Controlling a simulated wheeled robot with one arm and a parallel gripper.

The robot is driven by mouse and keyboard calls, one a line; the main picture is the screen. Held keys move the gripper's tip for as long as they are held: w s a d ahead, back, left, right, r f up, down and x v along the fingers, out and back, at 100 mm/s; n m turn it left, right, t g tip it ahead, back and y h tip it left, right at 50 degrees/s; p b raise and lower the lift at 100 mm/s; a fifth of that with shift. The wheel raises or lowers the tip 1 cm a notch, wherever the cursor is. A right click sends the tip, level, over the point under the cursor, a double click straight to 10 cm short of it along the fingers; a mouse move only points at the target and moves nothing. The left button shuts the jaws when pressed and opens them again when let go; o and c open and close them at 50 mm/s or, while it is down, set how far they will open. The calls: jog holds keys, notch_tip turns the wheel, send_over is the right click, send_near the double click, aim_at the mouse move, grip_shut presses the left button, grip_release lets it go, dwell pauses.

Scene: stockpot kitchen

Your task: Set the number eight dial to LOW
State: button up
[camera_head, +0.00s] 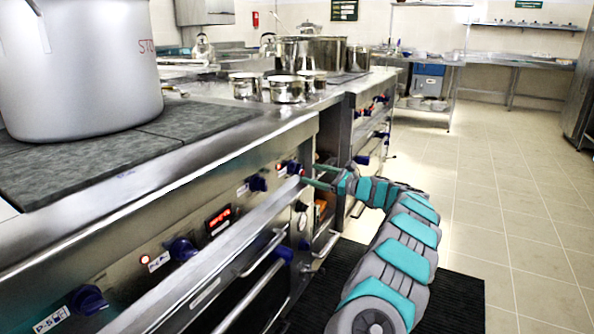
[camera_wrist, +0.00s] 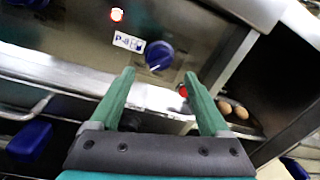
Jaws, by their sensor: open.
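A blue dial (camera_wrist: 159,55) sits on the steel stove front in the wrist view, beside a white label (camera_wrist: 128,41) that seems to read P-8, though it is blurred. A small white mark shows at the dial's lower edge; its setting words cannot be read. In the head view this dial (camera_head: 294,168) is the far one on the near stove's panel. My gripper (camera_head: 309,175) is open and empty, its green fingers pointing at the panel near the dial. In the wrist view the gripper (camera_wrist: 159,76) has its fingertips below and to either side of the dial; contact cannot be told.
Other blue dials (camera_head: 181,248) line the panel, with a red display (camera_head: 218,219) between. A long handrail (camera_head: 215,262) runs below them. A lit indicator (camera_wrist: 117,15) is left of the label. An open compartment with eggs (camera_wrist: 233,109) is at right. A large stockpot (camera_head: 85,75) stands on the stove.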

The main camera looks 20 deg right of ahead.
aim_at(300, 170)
jog(key=shift+x, duration=2.75)
jog(key=shift+s, duration=0.1)
jog(key=shift+c, duration=0.2)
grip_shut()
